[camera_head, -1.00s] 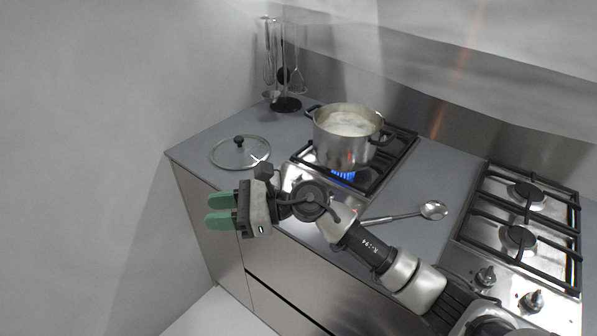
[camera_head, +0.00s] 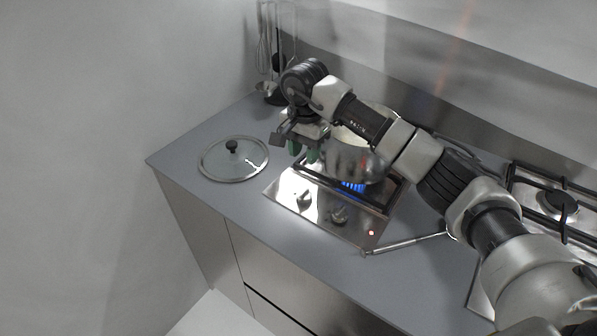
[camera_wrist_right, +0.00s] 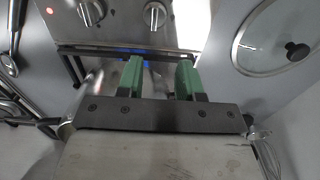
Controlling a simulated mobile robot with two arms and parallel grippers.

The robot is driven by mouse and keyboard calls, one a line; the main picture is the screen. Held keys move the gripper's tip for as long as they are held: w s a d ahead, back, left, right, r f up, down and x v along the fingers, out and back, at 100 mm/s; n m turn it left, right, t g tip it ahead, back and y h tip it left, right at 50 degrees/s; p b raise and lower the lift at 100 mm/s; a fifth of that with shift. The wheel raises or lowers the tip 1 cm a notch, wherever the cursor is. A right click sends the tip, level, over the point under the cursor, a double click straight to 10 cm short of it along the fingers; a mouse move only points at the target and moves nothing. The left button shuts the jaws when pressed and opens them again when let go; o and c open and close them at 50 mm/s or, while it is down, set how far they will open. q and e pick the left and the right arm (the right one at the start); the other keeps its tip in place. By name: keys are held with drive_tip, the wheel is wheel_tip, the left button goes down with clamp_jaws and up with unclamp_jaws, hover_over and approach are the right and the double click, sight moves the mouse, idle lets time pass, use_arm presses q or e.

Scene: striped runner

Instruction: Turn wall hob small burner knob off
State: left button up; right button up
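The wall hob (camera_head: 277,190) is a steel panel with two knobs on its front strip, a left knob (camera_head: 304,200) and a right knob (camera_head: 339,215). In the right wrist view these are the left knob (camera_wrist_right: 154,15) and the right knob (camera_wrist_right: 91,12). I cannot tell which serves the small burner. A blue flame (camera_head: 352,186) burns under a steel pot (camera_head: 352,160), partly hidden by my arm. My right gripper (camera_head: 304,152) is open and empty, above the hob beside the pot, behind the knobs. Its green fingers (camera_wrist_right: 158,80) stand apart. My left gripper is out of view.
A glass lid (camera_head: 233,160) lies on the counter left of the hob. A spoon (camera_head: 405,243) lies to the right, partly hidden. A utensil stand (camera_head: 272,92) is at the back. A second hob (camera_head: 560,205) is at the far right. A red light (camera_head: 371,233) shows on the panel.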

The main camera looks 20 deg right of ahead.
sight(305, 189)
drive_tip(key=shift+s+f+p, duration=0.35)
drive_tip(key=shift+s+f, duration=0.45)
drive_tip(key=shift+s, duration=0.15)
wheel_tip(305, 189, down, 3)
drive_tip(key=shift+a+f+p, duration=0.1)
drive_tip(key=shift+f+p, duration=0.05)
drive_tip(key=shift+p, duration=0.3)
drive_tip(key=f, duration=0.3)
drive_tip(key=shift+w+f+p, duration=0.1)
drive_tip(key=shift+w+p, duration=0.15)
drive_tip(key=shift+p, duration=0.05)
drive_tip(key=shift+f, duration=0.9)
drive_tip(key=shift+c, duration=1.1)
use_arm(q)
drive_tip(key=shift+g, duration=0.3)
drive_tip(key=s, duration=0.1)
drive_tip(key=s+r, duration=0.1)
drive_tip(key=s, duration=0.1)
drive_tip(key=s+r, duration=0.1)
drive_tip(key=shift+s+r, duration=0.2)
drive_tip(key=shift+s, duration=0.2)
use_arm(e)
clamp_jaws()
